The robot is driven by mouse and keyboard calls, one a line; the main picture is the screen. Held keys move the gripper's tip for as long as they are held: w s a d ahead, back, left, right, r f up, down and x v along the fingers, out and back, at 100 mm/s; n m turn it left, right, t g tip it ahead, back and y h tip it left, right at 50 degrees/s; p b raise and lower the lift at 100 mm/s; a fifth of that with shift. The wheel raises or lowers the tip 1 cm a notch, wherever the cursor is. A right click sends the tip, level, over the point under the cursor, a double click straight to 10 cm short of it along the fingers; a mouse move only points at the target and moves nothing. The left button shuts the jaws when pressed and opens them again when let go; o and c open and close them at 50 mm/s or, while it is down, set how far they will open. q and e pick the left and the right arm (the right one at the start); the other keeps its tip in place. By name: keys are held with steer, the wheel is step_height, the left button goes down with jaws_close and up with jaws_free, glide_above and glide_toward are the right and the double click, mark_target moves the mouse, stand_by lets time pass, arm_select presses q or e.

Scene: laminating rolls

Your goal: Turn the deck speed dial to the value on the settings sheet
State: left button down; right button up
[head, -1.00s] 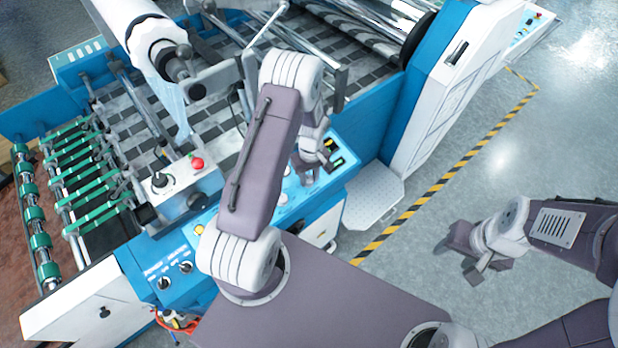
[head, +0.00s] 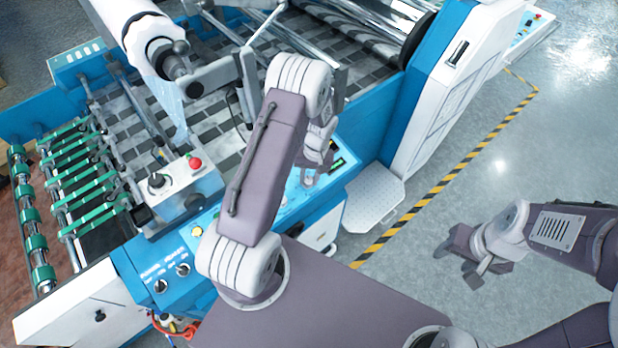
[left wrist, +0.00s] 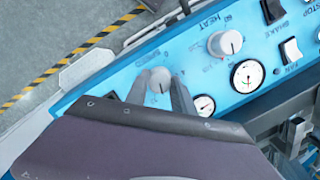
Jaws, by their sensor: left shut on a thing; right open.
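The speed dial (left wrist: 160,80) is a small grey-white knob on the blue control panel (left wrist: 120,75), seen in the left wrist view. My left gripper (left wrist: 163,85) is shut on it, with one finger on each side. The dial's pointer and scale are too small and partly covered to read. In the head view my left gripper (head: 314,165) is over the panel, partly hidden by my arm. My right gripper (head: 478,266) is open and empty above the floor at the right. I cannot make out a settings sheet in either view.
Beside the dial sit a larger heat knob (left wrist: 225,43), a round gauge (left wrist: 247,76), a smaller gauge (left wrist: 204,105) and switches (left wrist: 291,50). A red button (head: 195,163) stands on a box at the left. The floor at the right is clear beyond the striped line (head: 440,190).

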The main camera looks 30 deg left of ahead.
arm_select(q)
steer(key=shift+w, duration=0.1)
steer(key=c, duration=1.1)
jaws_free()
steer(key=shift+r, duration=0.3)
steer(key=r, duration=0.2)
steer(key=r+b, duration=0.1)
steer(key=r, duration=0.2)
steer(key=r+b, duration=0.1)
steer(key=r, duration=0.2)
steer(key=shift+w+d+r, duration=0.25)
steer(key=shift+w+d, duration=0.15)
steer(key=shift+f, duration=0.1)
